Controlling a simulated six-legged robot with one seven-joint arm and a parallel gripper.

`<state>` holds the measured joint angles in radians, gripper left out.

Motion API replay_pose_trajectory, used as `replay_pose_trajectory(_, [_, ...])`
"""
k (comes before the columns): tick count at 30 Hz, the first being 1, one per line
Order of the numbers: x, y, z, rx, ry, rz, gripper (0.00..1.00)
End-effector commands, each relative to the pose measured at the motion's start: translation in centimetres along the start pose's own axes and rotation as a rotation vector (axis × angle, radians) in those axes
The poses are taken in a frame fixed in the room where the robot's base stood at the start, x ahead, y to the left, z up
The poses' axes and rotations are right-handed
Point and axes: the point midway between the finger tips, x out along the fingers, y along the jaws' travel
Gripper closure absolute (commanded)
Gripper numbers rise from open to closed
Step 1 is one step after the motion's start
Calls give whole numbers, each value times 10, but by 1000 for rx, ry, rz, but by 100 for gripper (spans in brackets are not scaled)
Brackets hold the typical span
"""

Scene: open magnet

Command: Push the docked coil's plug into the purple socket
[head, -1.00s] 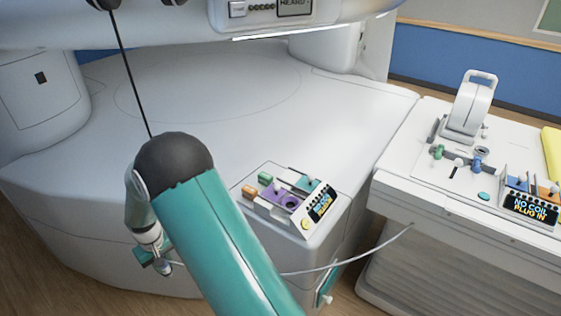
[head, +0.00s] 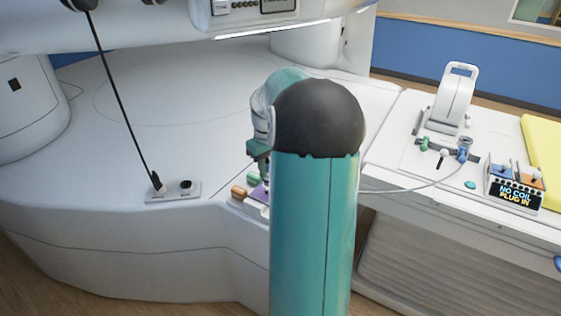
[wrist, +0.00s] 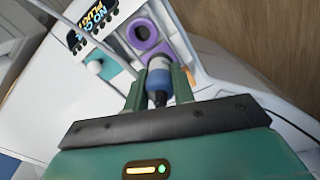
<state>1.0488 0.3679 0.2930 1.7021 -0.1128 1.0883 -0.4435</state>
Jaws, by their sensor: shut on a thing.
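My gripper (wrist: 160,86) is shut on a blue plug (wrist: 158,76) with a grey front end, seen in the wrist view. The purple socket (wrist: 142,34) is a purple panel with a round dark hole, just beyond the plug's tip. The tip overlaps the purple panel's near part in the picture, below the hole; I cannot tell whether they touch. In the head view my arm hides most of the socket panel, with a purple sliver (head: 258,194) showing. The white docked coil (head: 456,98) stands on the right-hand table, and a pale cable (head: 420,187) runs from its dock towards my gripper.
A display (head: 515,194) on the right table reads "NO COIL PLUG IN". Orange (head: 239,192) and green blocks sit beside the socket panel. A black line runs down to a small plate (head: 174,195) on the left of the white bed base. A teal panel (wrist: 97,68) adjoins the socket.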

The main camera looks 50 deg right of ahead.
Motion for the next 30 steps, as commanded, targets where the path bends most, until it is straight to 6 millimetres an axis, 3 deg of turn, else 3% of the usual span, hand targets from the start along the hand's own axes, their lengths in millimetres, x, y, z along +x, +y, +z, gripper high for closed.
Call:
replay_pose_trajectory(3, [-16,23,17,19,0,3,100])
replay_pose_trajectory(9, [-18,31,24,22,-3,3,100])
replay_pose_trajectory(30, [52,29,22,20,-4,3,100])
